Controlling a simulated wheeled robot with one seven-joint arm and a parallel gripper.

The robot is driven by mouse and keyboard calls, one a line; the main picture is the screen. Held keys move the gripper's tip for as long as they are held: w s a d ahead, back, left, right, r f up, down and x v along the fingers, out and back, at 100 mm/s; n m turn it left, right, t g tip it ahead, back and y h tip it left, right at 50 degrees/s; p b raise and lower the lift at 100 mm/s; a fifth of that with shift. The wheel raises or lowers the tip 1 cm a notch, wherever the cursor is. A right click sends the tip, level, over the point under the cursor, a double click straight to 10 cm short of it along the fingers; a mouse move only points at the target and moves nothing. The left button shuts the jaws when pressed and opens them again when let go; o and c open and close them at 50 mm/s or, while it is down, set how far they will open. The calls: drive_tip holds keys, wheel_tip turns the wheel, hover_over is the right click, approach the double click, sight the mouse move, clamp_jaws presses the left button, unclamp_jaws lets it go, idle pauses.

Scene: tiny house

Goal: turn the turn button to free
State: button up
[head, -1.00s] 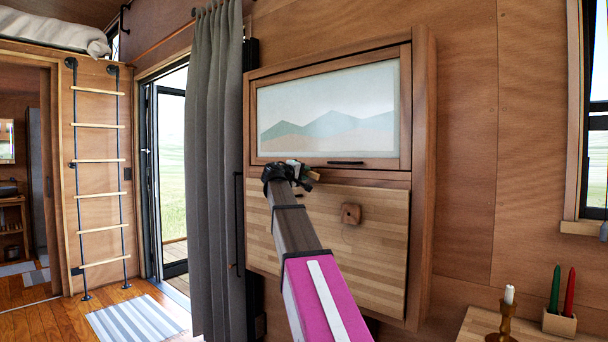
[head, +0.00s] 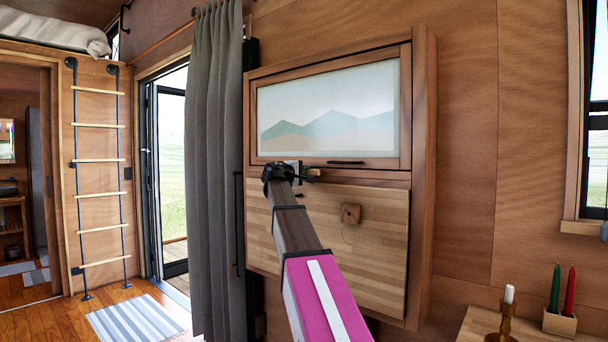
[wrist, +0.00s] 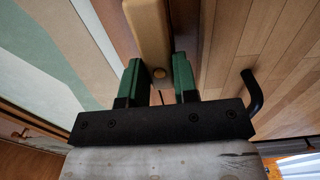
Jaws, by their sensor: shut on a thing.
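The turn button (wrist: 148,30) is a light wooden block in the wrist view, with a round pin near its close end. It lies roughly along the dark seam between the upper frame and the fold-down panel (wrist: 240,45), on the frame side. My gripper (wrist: 159,75) has its green fingers on either side of the button's close end, shut on it. In the head view my gripper (head: 297,172) is at the frame's lower rail, above the panel (head: 375,265). A bit of the button (head: 314,172) shows right of it; the rest is hidden.
A wooden knob (head: 350,213) sticks out of the panel. A black bent hook (wrist: 252,92) stands right of my fingers. A grey curtain (head: 215,170) hangs left; candles stand on a table lower right.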

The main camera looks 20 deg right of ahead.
drive_tip(key=o, duration=0.9)
drive_tip(key=shift+a, duration=0.1)
drive_tip(key=v, duration=1)
drive_tip(key=shift+s+a+f, duration=0.1)
drive_tip(key=shift+s+a, duration=0.15)
drive_tip(key=shift+a, duration=0.1)
